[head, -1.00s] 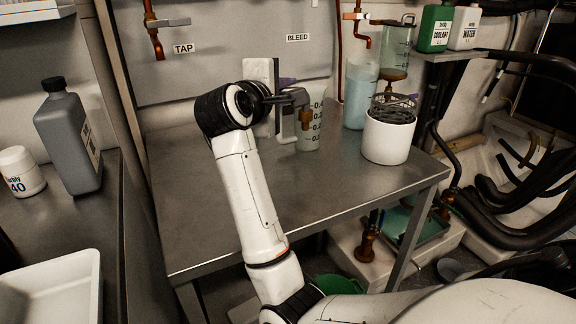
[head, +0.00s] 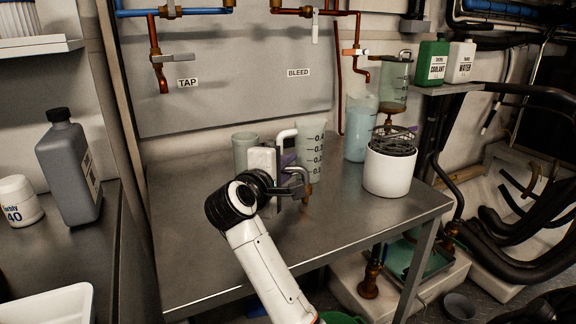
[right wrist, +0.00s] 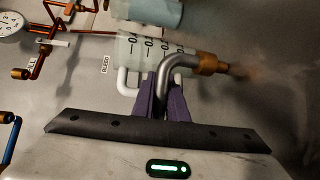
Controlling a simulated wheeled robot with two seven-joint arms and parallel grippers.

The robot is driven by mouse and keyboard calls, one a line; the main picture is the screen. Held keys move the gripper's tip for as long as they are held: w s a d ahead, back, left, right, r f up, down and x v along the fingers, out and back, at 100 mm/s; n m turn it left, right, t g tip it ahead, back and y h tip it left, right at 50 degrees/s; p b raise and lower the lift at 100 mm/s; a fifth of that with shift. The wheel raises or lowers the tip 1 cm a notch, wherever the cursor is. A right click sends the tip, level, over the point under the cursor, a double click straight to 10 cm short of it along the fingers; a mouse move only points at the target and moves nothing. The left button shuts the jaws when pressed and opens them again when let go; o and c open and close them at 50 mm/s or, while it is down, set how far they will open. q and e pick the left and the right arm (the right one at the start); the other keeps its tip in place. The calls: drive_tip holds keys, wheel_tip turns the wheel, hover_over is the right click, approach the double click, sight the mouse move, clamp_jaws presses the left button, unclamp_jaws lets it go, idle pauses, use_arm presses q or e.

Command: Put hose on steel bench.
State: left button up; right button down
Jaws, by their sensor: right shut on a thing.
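The hose (head: 300,172), a short grey bent piece with a brass end, is in my right gripper (head: 282,178). It also shows in the right wrist view (right wrist: 180,62), pinched between the purple fingers (right wrist: 162,98). Its brass end points down, low over the steel bench (head: 215,262); a blurred brown reflection shows close by on the bench in the wrist view. I cannot tell whether the end touches the bench. My left gripper is not in view.
A measuring jug (head: 312,150) and a greenish cup (head: 245,150) stand just behind my gripper. A blue-filled jug (head: 360,130) and a white pot (head: 388,172) stand to the right. The bench's front and left are clear.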

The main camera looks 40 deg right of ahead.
drive_tip(key=shift+f, duration=0.2)
drive_tip(key=c, duration=1.8)
unclamp_jaws()
drive_tip(key=shift+r, duration=0.1)
drive_tip(key=shift+o, duration=0.2)
drive_tip(key=shift+r, duration=0.2)
drive_tip(key=v, duration=1.2)
